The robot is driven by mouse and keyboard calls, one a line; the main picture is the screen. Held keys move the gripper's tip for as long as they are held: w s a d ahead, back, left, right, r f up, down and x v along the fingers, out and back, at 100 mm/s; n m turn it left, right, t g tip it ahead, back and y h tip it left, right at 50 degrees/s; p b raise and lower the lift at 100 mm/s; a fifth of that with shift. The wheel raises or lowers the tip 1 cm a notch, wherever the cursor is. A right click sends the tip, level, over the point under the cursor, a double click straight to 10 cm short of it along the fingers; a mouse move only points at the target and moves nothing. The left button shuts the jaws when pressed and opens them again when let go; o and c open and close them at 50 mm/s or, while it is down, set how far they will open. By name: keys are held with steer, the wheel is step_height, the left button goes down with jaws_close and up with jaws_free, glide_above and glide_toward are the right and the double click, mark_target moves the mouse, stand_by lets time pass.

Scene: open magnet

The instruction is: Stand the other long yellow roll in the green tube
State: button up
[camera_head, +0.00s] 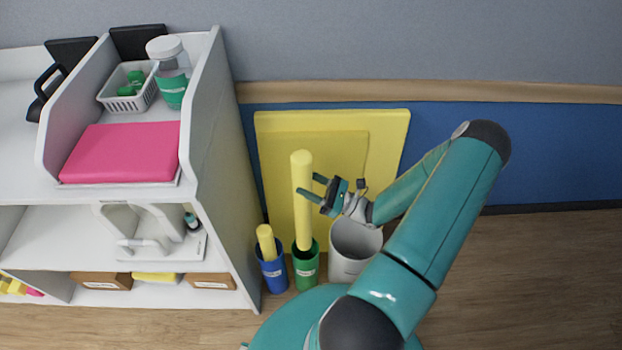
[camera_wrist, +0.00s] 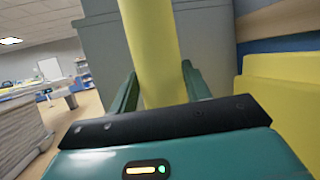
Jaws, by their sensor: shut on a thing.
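A long yellow roll (camera_head: 302,215) stands upright in the head view, its lower end at the mouth of the green tube (camera_head: 305,273). It appears to reach inside the rim, but how deep is hidden. My gripper (camera_head: 312,186) is shut on this roll at its upper middle, coming from the right. In the wrist view the roll (camera_wrist: 153,50) rises between the two fingers (camera_wrist: 160,90). A shorter-looking yellow roll (camera_head: 266,241) leans in the blue tube (camera_head: 273,272), left of the green tube.
A white bin (camera_head: 350,263) stands close to the right of the green tube. Flat yellow panels (camera_head: 385,130) lean on the wall behind. A white shelf unit (camera_head: 225,180) stands at left, with a pink pad (camera_head: 125,151) and a lidded bottle (camera_head: 172,75) on top. Open floor lies at right.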

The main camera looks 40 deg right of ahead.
steer(key=shift+f, duration=12.35)
steer(key=o, duration=1.1)
steer(key=shift+s, duration=0.1)
glide_toward(310, 228)
steer(key=s+d+f, duration=0.2)
steer(key=f, duration=0.1)
steer(key=shift+s+d+f, duration=0.1)
steer(key=shift+d+f, duration=0.05)
steer(key=shift+d, duration=0.2)
